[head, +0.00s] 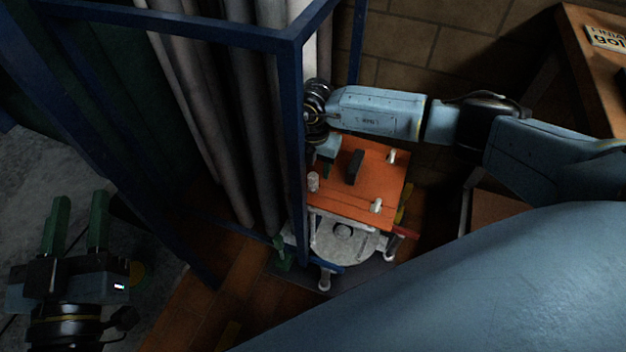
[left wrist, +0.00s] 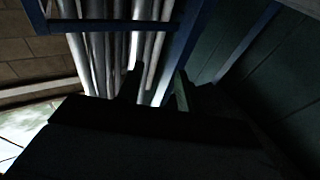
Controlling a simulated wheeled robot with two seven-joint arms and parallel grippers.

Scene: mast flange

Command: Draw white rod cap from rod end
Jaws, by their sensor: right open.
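An orange plate (head: 345,206) sits above a round pale flange (head: 330,240) behind the blue frame. Small white caps stand on the plate: one at its back right (head: 391,157), one at its front right (head: 376,205) and one at its left edge (head: 313,182). I cannot tell which is the rod cap. My right gripper (head: 327,172) points down over the plate's back left, partly hidden by the blue post. It is open, and I see no cap between its fingers. My left gripper (head: 77,197) is open and empty at the lower left, far from the plate; its fingers also show in the left wrist view (left wrist: 157,88).
A blue frame post (head: 298,150) stands close to the plate's left side. Grey pipes (head: 225,100) run behind the frame. A dark block (head: 354,166) stands on the plate. A wooden table (head: 592,65) is at the upper right.

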